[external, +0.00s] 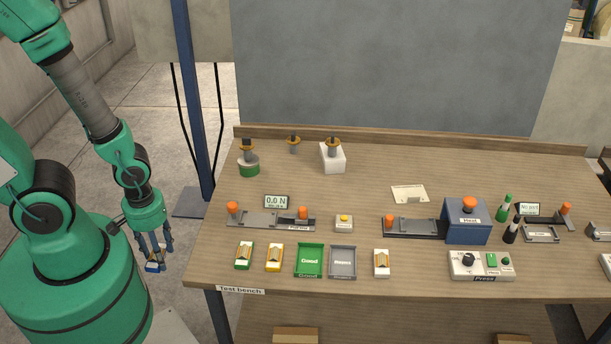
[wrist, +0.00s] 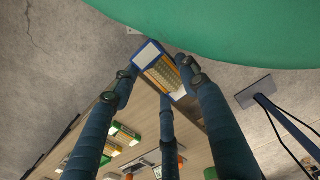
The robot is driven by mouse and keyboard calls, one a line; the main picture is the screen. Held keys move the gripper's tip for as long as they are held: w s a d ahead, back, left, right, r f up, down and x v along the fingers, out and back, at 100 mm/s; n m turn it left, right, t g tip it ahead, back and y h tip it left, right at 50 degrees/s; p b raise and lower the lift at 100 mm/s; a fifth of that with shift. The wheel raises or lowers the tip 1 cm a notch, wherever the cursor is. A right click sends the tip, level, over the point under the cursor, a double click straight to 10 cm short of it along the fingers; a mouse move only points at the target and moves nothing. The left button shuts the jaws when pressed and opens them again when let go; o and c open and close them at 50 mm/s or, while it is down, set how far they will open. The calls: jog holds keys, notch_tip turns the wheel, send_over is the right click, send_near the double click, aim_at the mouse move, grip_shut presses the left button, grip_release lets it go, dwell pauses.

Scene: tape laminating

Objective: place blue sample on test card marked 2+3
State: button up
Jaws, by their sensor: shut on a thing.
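The blue sample (external: 152,267), a small blue-edged piece, is in my gripper (external: 155,259), left of the bench and clear of its edge. In the wrist view the sample (wrist: 158,66) shows a white end, a ribbed tan middle and a blue rim, and sits tilted between the fingertips. My gripper (wrist: 160,77) is shut on it with three blue fingers. A cream card (external: 409,194) lies flat on the bench behind the heat station. Its print is too small to read, so I cannot tell whether it is the card marked 2+3.
The wooden bench (external: 360,290) holds green (external: 244,255), yellow (external: 274,257) and white (external: 381,263) samples near its front edge. A green Good tray (external: 309,261) and a grey tray (external: 342,262) stand between them. The blue Heat box (external: 468,222) and a blue post (external: 190,90) rise as obstacles.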

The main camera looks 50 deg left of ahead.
jog(key=w+d+r+m+p, duration=0.1)
jog(key=w+d+r, duration=0.15)
jog(key=w, duration=0.75)
jog(key=w+d+r+m, duration=0.1)
jog(key=w+d+m, duration=0.15)
jog(key=w, duration=0.65)
jog(key=w+d+r+m+p, duration=0.1)
jog(key=w+d, duration=0.2)
jog(key=w, duration=0.7)
jog(key=w+d+f+m, duration=0.1)
jog(key=w+d, duration=0.1)
jog(key=w, duration=0.7)
jog(key=w+d+f+m+p, duration=0.1)
jog(key=w+d+m, duration=0.1)
jog(key=w, duration=0.8)
jog(key=w+d+f+m+p, duration=0.1)
jog(key=w+d, duration=0.3)
jog(key=w, duration=0.5)
jog(key=shift+w+f, duration=0.25)
jog(key=shift+f, duration=0.2)
jog(key=shift+w+d+f+m, duration=0.1)
jog(key=shift+w+d+m, duration=0.15)
jog(key=shift+w, duration=0.15)
jog(key=shift+w, duration=0.1)
send_over(403, 194)
jog(key=shift+f, duration=0.75)
jog(key=shift+f, duration=0.1)
jog(key=shift+f, duration=1.6)
